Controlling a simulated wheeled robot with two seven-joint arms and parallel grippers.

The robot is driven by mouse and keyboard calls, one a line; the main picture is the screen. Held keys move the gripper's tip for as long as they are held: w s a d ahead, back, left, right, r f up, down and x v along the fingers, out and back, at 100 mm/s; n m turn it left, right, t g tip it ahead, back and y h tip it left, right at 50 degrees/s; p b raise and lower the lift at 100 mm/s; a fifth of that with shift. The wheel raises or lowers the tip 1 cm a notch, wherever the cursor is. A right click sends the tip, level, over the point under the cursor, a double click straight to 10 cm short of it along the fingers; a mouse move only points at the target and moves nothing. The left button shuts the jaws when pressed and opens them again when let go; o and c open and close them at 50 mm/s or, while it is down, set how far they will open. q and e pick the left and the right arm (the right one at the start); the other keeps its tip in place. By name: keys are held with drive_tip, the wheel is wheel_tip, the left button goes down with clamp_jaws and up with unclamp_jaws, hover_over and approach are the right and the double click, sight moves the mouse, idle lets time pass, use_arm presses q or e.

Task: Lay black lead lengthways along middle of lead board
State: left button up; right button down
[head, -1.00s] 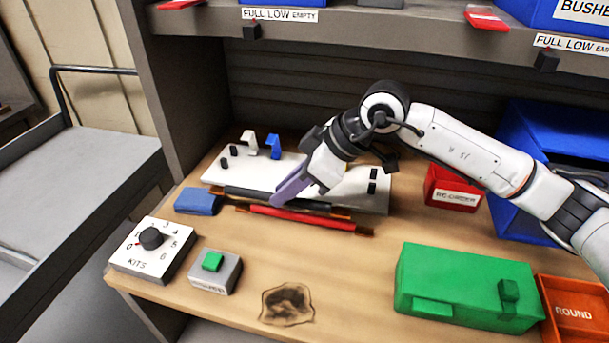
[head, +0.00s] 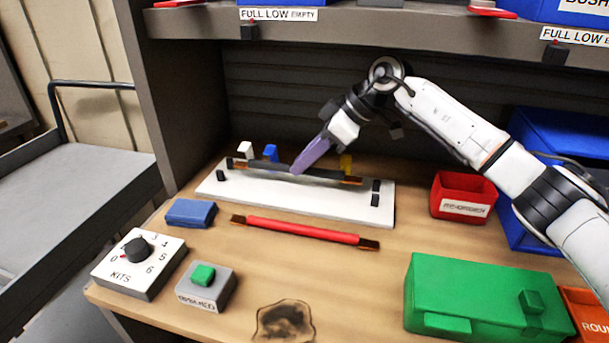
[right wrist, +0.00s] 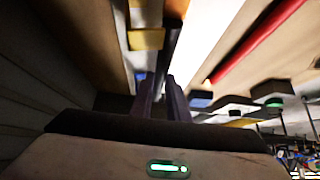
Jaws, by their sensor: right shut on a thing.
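The black lead (head: 325,174), a dark rod with copper-coloured ends, is held above the white lead board (head: 290,196), running roughly along its length. My right gripper (head: 298,170) is shut on the lead near its middle, its purple fingers reaching down from the upper right. In the right wrist view the fingers (right wrist: 162,95) close on the dark lead (right wrist: 172,45), with the white board (right wrist: 215,40) beyond it. The board has white, blue and yellow clips along its back and small black blocks at its ends. My left gripper is not in view.
A red lead (head: 305,231) lies on the bench in front of the board. A blue block (head: 191,213), a KITS dial box (head: 138,264) and a green-button box (head: 206,287) stand at left. A red bin (head: 463,197) and green box (head: 480,295) stand at right. A shelf overhangs the back.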

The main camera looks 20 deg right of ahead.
sight(305, 173)
wheel_tip(305, 173, down, 3)
drive_tip(key=shift+r+b, duration=0.2)
drive_tip(key=shift+b, duration=1.05)
drive_tip(key=shift+f+b, duration=0.35)
drive_tip(key=shift+b, duration=0.1)
drive_tip(key=shift+r, duration=0.15)
drive_tip(key=c, duration=2)
unclamp_jaws()
